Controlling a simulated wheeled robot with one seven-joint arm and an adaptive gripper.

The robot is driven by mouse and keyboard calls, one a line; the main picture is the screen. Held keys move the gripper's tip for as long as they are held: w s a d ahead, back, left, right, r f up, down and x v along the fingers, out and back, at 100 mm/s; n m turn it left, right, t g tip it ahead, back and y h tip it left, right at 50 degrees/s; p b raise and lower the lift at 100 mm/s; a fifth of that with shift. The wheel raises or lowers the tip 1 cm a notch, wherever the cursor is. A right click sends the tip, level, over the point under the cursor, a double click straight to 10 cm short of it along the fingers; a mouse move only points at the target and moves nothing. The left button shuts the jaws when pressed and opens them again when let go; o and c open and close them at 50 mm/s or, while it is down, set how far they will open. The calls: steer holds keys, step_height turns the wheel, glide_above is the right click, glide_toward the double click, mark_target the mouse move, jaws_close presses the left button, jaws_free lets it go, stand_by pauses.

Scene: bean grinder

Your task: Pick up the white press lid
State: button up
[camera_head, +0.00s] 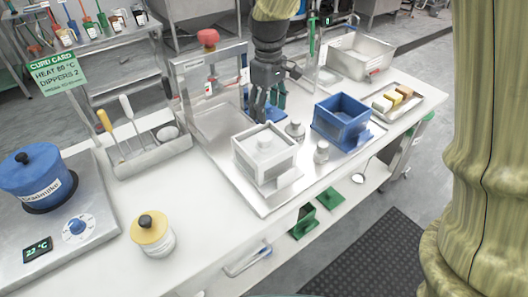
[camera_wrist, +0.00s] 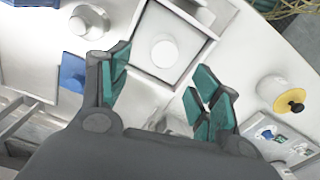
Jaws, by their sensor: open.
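The white press lid (camera_head: 263,143), with a round knob on top, sits on a white square box (camera_head: 265,168) on the metal tray. In the wrist view the lid (camera_wrist: 148,55) lies at the top centre, with its round knob (camera_wrist: 165,50) beyond and between my fingertips. My gripper (camera_head: 268,108) points down just behind the white box in the head view, apart from the lid. It is open and empty; its teal finger pads (camera_wrist: 163,82) stand wide apart in the wrist view.
A blue box (camera_head: 341,120) and small metal cylinders (camera_head: 296,131) stand right of the white box. A blue piece (camera_head: 266,114) lies behind my fingers.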

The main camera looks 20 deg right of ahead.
mark_target(266, 136)
step_height(266, 136, down, 6)
steer(key=shift+r, duration=0.1)
steer(key=shift+s+a+f+p, duration=0.15)
steer(key=shift+s+f+p, duration=0.05)
steer(key=shift+f+p, duration=0.3)
steer(key=shift+s+a+f+p, duration=0.1)
steer(key=shift+f+p, duration=0.05)
steer(key=shift+f, duration=0.95)
steer(key=shift+a+f+p, duration=0.1)
steer(key=shift+f+p, duration=0.05)
steer(key=shift+f, duration=0.95)
steer(key=c, duration=1.2)
